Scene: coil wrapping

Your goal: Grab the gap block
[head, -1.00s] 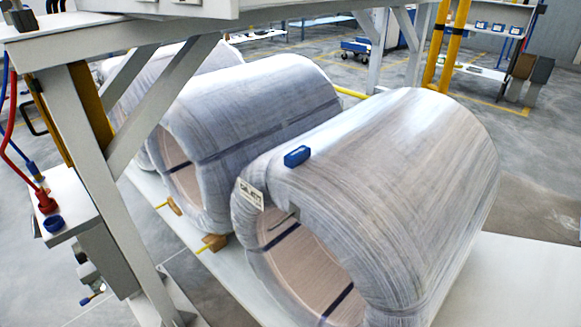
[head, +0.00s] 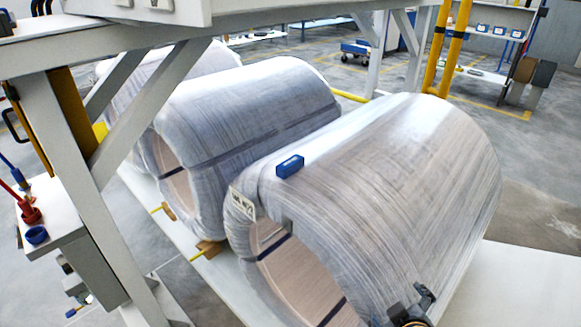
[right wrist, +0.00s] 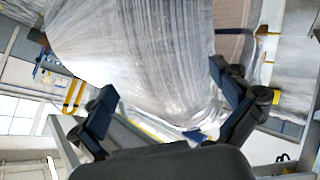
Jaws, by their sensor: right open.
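Two small wooden blocks with yellow handles sit low by the coils. The nearer block (head: 209,248) is at the gap between the front coil (head: 400,190) and the middle coil (head: 250,110). The farther block (head: 168,211) is by the middle coil's near end. I cannot tell which is the gap block. My right gripper (head: 412,306) is at the bottom edge of the head view, in front of the front coil and well right of both blocks. In the right wrist view its jaws (right wrist: 163,82) are open and empty, with a wrapped coil beyond them. My left gripper is out of view.
A grey steel frame (head: 120,215) with a diagonal brace stands at the left. A side shelf (head: 52,222) holds red and blue fittings. The pale platform (head: 520,275) is bare at the right.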

